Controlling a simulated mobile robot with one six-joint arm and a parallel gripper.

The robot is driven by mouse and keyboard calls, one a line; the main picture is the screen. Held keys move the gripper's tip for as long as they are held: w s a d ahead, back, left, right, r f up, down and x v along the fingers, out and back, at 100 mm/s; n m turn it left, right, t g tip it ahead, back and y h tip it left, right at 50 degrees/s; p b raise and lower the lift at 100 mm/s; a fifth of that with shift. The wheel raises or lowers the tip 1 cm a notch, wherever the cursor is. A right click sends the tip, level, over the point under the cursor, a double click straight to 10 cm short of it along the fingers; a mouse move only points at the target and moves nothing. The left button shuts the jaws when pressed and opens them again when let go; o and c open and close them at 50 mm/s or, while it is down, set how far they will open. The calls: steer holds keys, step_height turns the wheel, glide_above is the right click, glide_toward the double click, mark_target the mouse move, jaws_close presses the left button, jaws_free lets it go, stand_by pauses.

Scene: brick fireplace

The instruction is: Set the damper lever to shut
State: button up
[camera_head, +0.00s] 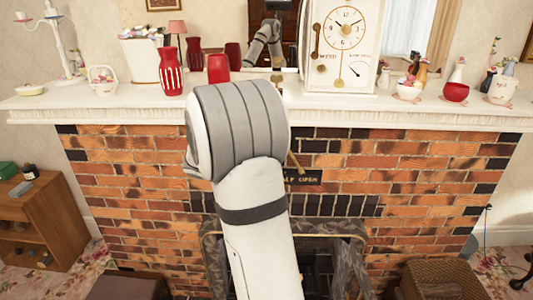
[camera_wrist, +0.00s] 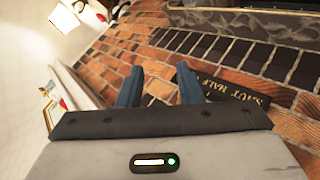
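The damper lever (camera_head: 295,161) shows in the head view as a thin brass rod on the brick, just right of my arm; its upper part is hidden by the arm. Its lower end points at a dark label plate (camera_head: 304,177), where the words "HALF OPEN" can be partly read. In the wrist view the plate (camera_wrist: 243,92) lies right of my fingers, with "SHUT" and "HALF" legible. I cannot make out the lever there. My gripper (camera_wrist: 155,70) has its two blue fingers apart with only brick seen between them. In the head view my arm hides the gripper.
The white mantel shelf (camera_head: 130,112) juts out above the brick. It carries red vases (camera_head: 171,72), a white clock (camera_head: 341,45) and flower pots. The dark fireplace opening (camera_head: 317,268) is below. A wooden cabinet (camera_head: 37,225) stands left and a wicker basket (camera_head: 440,280) right.

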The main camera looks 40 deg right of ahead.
mark_target(295, 162)
steer(key=w+d+f+m+h+p, duration=0.1)
steer(key=w+d+m+h, duration=0.1)
steer(key=d, duration=0.3)
steer(key=w+d+f+m+h+p, duration=0.1)
steer(key=w+d+f+m+h, duration=0.1)
steer(key=w+d, duration=0.3)
steer(key=w+d+f+m+h+p, duration=0.1)
steer(key=w+d+h, duration=0.2)
steer(key=d, duration=0.3)
steer(key=shift+w+f+m+h, duration=0.15)
steer(key=shift+w+m+h, duration=0.2)
steer(key=shift+w, duration=0.2)
steer(key=d+p, duration=0.1)
steer(key=d, duration=0.1)
steer(key=d+p, duration=0.1)
steer(key=d, duration=0.2)
steer(key=s+d, duration=0.1)
steer(key=d, duration=0.2)
steer(key=shift+s+p, duration=0.1)
steer(key=shift+p, duration=0.3)
steer(key=shift+c, duration=0.4)
jaws_close()
